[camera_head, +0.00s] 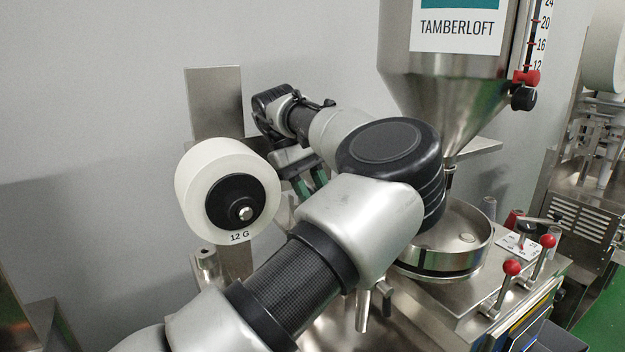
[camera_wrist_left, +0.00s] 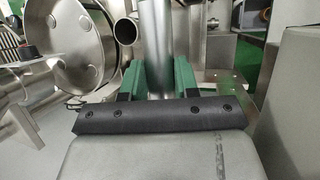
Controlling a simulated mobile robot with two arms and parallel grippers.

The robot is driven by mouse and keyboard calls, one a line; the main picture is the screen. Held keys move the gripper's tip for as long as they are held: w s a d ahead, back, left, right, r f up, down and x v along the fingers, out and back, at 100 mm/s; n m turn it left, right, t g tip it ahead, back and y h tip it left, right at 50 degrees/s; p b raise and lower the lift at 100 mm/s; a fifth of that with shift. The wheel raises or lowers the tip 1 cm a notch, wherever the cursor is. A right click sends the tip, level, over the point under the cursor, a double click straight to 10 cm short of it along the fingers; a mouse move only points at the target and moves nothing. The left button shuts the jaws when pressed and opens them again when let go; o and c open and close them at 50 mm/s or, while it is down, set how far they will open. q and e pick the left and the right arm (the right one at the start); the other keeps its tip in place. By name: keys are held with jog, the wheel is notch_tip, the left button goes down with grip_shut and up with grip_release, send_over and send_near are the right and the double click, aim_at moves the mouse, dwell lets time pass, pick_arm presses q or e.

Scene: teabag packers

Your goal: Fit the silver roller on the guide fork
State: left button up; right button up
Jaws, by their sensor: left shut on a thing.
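My left gripper (camera_head: 309,184), with green fingers, points down beside the white film roll in the head view. In the left wrist view the left gripper (camera_wrist_left: 157,78) is shut on the silver roller (camera_wrist_left: 156,38), a smooth metal cylinder standing between the two green fingers. In the head view the roller is hidden or too small to make out behind my arm. I cannot pick out the guide fork with certainty in either view. My right gripper is not in view.
A white film roll (camera_head: 196,210) marked 12 G hangs on a steel upright (camera_head: 216,100) left of the gripper. A steel hopper (camera_head: 445,85) stands above a round dish (camera_head: 455,238) to the right. Red-knobbed levers (camera_head: 511,268) stand at lower right.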

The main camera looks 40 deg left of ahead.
pick_arm(q)
jog(key=shift+f, duration=0.95)
jog(key=shift+p, duration=0.4)
dwell(0.7)
jog(key=shift+p, duration=0.55)
dwell(0.5)
jog(key=shift+p, duration=0.6)
jog(key=shift+f+b, duration=0.4)
jog(key=shift+f, duration=1)
jog(key=o, duration=1.1)
jog(key=shift+c, duration=0.2)
